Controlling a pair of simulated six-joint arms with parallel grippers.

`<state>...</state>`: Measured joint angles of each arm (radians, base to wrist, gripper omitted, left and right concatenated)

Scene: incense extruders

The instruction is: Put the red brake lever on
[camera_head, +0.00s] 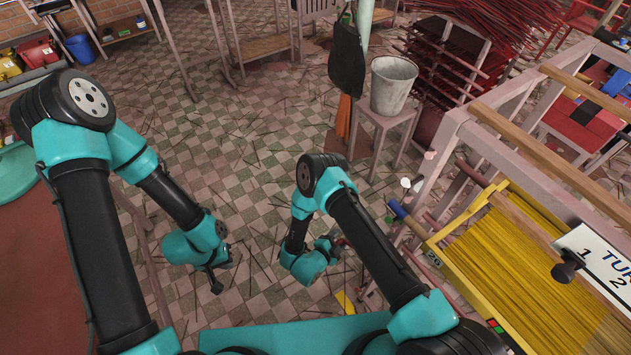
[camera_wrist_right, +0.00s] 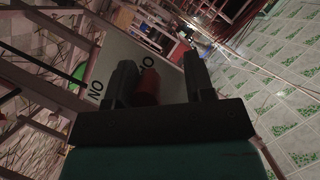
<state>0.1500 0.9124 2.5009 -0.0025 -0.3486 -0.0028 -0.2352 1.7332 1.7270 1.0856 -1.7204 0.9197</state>
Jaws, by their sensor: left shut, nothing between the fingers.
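A dark red, rounded piece (camera_wrist_right: 147,88), perhaps the grip of the brake lever, shows between the fingers of my right gripper (camera_wrist_right: 160,82) in the right wrist view. It is closer to the left finger, with a gap to the right finger. The fingers are apart; I cannot tell whether the red piece touches one. In the head view my right gripper (camera_head: 336,243) is low at centre, with a small red spot beside it. My left gripper (camera_head: 217,283) is shut and empty, pointing down over the tiled floor. The lever's full shape and its mount are not clear.
A yellow frame (camera_head: 437,246) with yellow sticks and a blue-tipped handle (camera_head: 397,208) stands at right, near a white numbered panel (camera_head: 610,262). A bucket (camera_head: 392,85) stands on a stool behind. A pale sign (camera_wrist_right: 115,60) lies beyond the right fingers. The floor between the arms is open.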

